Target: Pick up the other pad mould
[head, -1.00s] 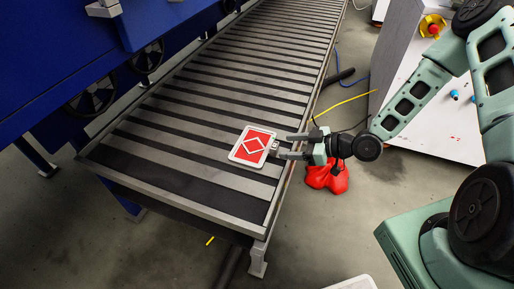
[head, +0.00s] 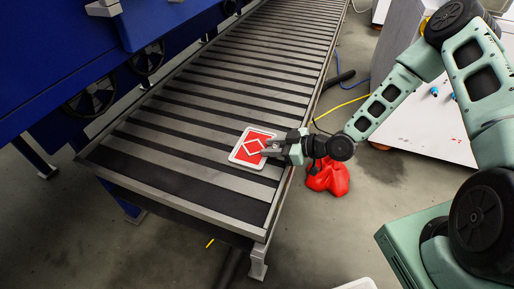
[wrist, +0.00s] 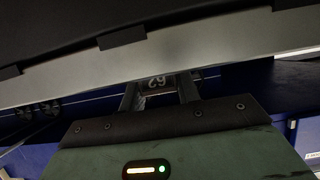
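The pad mould (head: 243,155) is a flat, pale-rimmed plate with a red face and a pale diamond outline. It lies flat on the roller conveyor near its front right edge. My gripper (head: 270,148) reaches in from the right, with its fingers at the mould's right side. In the wrist view, my two fingers (wrist: 158,92) are apart, with a small pale tab (wrist: 155,82) marked with digits between them. The fingers look open around the tab, and contact with it cannot be made out. The mould's right edge is partly hidden by the fingers.
The conveyor (head: 215,195) has a raised side rail. A blue machine (head: 60,50) stands along its left. Red objects (head: 328,178) lie on the floor under my wrist, near a yellow cable (head: 340,108). A grey-white cabinet (head: 430,120) stands at the right, behind my arm.

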